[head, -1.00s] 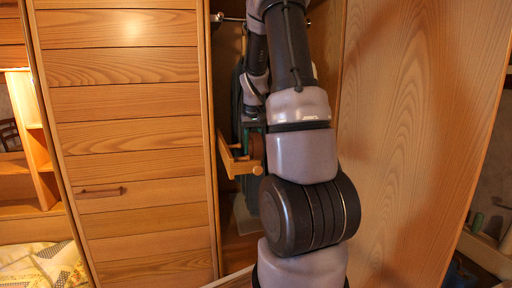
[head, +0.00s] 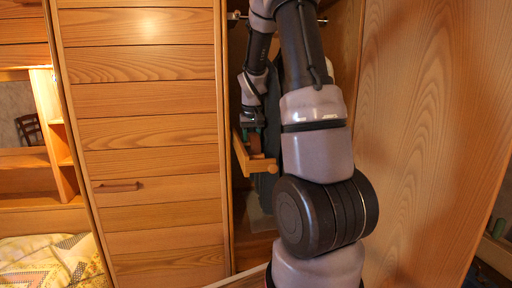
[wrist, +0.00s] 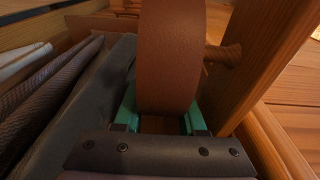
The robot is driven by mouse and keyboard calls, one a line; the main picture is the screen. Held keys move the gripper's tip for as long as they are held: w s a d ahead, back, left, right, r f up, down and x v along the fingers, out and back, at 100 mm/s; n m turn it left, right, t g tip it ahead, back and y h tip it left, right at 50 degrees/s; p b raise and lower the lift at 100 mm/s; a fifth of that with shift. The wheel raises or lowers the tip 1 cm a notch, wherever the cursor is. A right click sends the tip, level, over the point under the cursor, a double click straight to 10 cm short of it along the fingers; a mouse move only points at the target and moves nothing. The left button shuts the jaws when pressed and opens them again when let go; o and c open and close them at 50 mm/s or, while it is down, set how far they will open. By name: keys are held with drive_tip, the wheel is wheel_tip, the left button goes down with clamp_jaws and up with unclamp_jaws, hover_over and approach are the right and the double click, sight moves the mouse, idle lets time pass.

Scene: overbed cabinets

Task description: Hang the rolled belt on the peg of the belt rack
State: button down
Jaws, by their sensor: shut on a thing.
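The rolled belt (wrist: 172,55) is a brown leather coil, large in the wrist view. My gripper (wrist: 162,118) is shut on it, with green fingertips on both sides. In the head view, my gripper (head: 252,126) points down inside the open cabinet and the belt (head: 254,144) is small and partly hidden. The wooden belt rack (head: 240,154) stands just left of the belt, with its peg (head: 268,168) sticking out to the right. In the wrist view, the peg (wrist: 225,54) shows just right of the belt and is partly hidden by it. I cannot tell whether they touch.
Dark hanging clothes (wrist: 72,105) crowd the left of the wrist view, close to my gripper. The rack's board (wrist: 270,60) rises close on the right. In the head view, a slatted door (head: 145,150) stands left of the opening and a wooden panel (head: 430,120) right.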

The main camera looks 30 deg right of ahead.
drive_tip(key=shift+w+a, duration=0.15)
drive_tip(key=shift+a, duration=0.4)
drive_tip(key=shift+w+a+f, duration=0.1)
drive_tip(key=shift+a+f, duration=0.3)
drive_tip(key=shift+a, duration=0.15)
drive_tip(key=shift+a+f, duration=0.2)
drive_tip(key=shift+a, duration=0.05)
drive_tip(key=shift+c, duration=2)
unclamp_jaws()
wheel_tip(320, 180, up, 11)
drive_tip(key=s, duration=0.1)
drive_tip(key=s+a+r+t, duration=0.1)
drive_tip(key=s+a+r, duration=0.2)
drive_tip(key=s, duration=0.4)
drive_tip(key=s+a+r+t+y, duration=0.1)
drive_tip(key=s+a+r+t, duration=0.1)
drive_tip(key=s+a, duration=0.3)
drive_tip(key=s+a+r+m+t+y, duration=0.1)
drive_tip(key=s+a+r, duration=0.3)
drive_tip(key=s, duration=0.7)
drive_tip(key=shift+s+a+t, duration=0.15)
drive_tip(key=shift+a+t, duration=0.1)
drive_tip(key=shift+t, duration=0.45)
